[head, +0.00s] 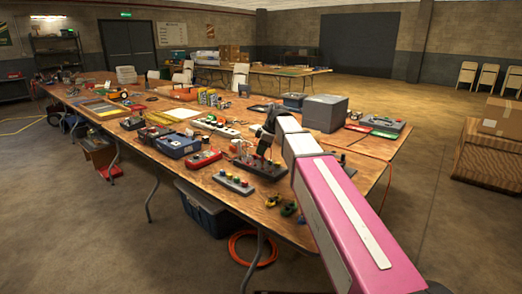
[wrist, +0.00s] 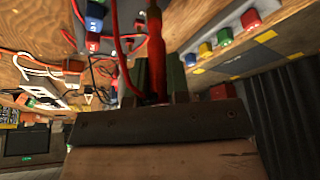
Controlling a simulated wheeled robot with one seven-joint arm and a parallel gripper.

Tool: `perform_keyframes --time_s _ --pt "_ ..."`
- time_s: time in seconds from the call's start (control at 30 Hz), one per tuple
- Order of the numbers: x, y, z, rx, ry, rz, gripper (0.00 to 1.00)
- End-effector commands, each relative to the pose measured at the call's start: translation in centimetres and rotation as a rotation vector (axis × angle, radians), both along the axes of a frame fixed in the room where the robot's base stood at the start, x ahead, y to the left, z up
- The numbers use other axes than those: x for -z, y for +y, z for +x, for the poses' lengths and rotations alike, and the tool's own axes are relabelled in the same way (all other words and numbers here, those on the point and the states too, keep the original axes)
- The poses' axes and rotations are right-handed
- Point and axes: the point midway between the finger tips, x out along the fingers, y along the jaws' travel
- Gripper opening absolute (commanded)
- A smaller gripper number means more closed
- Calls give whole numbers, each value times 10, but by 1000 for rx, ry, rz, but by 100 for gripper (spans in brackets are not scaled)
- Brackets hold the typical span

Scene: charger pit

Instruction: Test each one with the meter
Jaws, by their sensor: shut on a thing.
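In the wrist view my gripper (wrist: 158,80) is shut on a slim red probe (wrist: 155,50) that stands between its dark fingers. A red lead (wrist: 114,45) runs beside it. In the head view my gripper (head: 265,138) is over the long wooden table, among strips with coloured knobs, and the probe is too small to make out there. A grey strip (wrist: 205,47) with blue, red, green and yellow knobs lies right of the probe in the wrist view. Small blocks with pale markings (wrist: 94,22) stand to the left. I cannot tell which thing is the meter. The probe's tip is not clear.
Near my arm are a red box with knobs (head: 204,159), a grey knob strip (head: 233,183) and a blue case (head: 178,143). A large grey box (head: 325,112) stands behind my arm. Orange cable (head: 360,153) crosses the table's right part. Loose white leads (wrist: 45,70) clutter the left.

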Motion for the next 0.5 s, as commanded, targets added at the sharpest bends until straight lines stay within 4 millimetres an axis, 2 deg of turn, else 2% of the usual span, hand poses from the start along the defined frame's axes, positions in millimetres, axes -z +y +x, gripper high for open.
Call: perform_keyframes --time_s 0.5 --pt "9 0 0 0 -1 0 0"
